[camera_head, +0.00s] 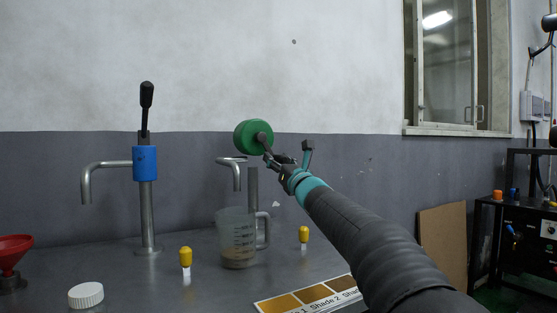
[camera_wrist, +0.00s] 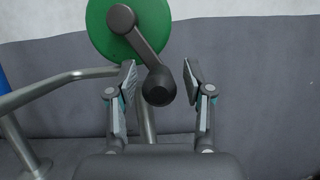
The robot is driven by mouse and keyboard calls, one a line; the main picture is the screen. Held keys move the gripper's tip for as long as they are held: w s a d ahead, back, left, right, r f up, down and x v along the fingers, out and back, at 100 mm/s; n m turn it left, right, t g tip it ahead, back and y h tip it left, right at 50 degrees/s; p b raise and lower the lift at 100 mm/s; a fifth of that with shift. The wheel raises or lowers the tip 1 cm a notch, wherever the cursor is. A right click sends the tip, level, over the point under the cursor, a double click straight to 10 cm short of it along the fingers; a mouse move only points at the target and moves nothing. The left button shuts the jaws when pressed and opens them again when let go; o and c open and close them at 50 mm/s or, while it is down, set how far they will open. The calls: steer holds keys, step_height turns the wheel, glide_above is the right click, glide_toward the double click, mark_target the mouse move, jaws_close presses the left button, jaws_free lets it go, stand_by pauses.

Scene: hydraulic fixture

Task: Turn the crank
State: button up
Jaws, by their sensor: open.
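The crank is a dark arm (camera_wrist: 140,40) with a black knob (camera_wrist: 158,87), mounted on a green round body (camera_head: 249,139). The green body also shows at the top of the wrist view (camera_wrist: 100,28). The crank arm slants down to the right there. My gripper (camera_wrist: 160,82) is open, with one finger on each side of the knob. I cannot tell whether either finger touches the knob. In the head view my gripper (camera_head: 280,160) is at the crank, and it hides part of the crank arm and knob.
A blue-bodied pump (camera_head: 146,163) with a black lever stands at left. A measuring jug (camera_head: 238,240) stands below a spout (camera_head: 236,175). Yellow-capped pieces (camera_head: 185,257), a white cap (camera_head: 86,295), a red funnel (camera_head: 14,250) and a shade card (camera_head: 310,294) are on the table.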

jaws_close()
